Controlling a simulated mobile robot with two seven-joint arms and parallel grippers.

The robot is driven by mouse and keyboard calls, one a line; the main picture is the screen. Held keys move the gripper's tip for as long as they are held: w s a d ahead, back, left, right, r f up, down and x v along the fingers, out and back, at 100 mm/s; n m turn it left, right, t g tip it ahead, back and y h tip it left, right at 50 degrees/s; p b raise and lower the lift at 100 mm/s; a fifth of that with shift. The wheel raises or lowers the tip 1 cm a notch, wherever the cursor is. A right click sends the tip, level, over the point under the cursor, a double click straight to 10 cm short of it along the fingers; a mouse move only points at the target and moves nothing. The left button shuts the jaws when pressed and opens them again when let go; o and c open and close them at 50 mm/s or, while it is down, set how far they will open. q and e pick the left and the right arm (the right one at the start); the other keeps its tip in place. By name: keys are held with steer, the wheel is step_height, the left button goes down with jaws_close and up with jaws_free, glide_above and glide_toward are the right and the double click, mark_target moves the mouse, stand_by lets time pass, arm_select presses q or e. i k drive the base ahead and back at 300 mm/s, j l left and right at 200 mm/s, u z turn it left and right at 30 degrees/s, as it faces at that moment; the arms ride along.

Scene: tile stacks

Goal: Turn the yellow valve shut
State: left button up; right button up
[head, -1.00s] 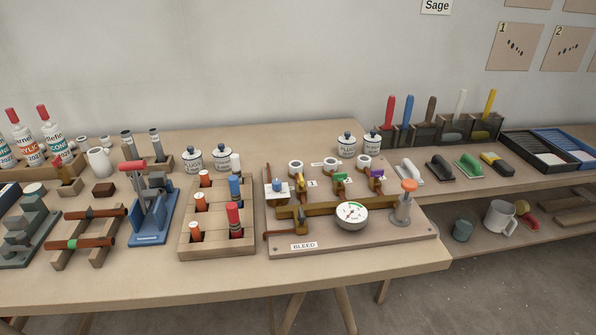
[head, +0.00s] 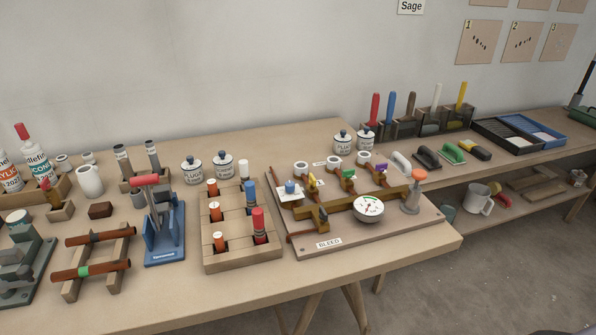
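The yellow valve (head: 313,184) stands at the left of a row of three valves on the brass pipework of the board marked BLEED (head: 410,232). A green valve (head: 348,174) and a purple valve (head: 381,168) stand to its right. A white ring-shaped fitting shows behind each valve. The yellow handle is small here, and I cannot tell its exact angle. Neither of my grippers is in view.
An orange-topped pump (head: 411,200) stands at the board's right. A wooden rack of cylinders (head: 240,265) and a blue tool stand (head: 165,250) are to its left. White lidded jars (head: 223,164) stand behind. The table's front strip (head: 200,300) is clear.

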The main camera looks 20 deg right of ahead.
mark_target(312, 181)
steer(key=j+z, duration=0.15)
steer(key=z, duration=0.25)
steer(key=j+z, duration=0.2)
steer(key=z, duration=0.2)
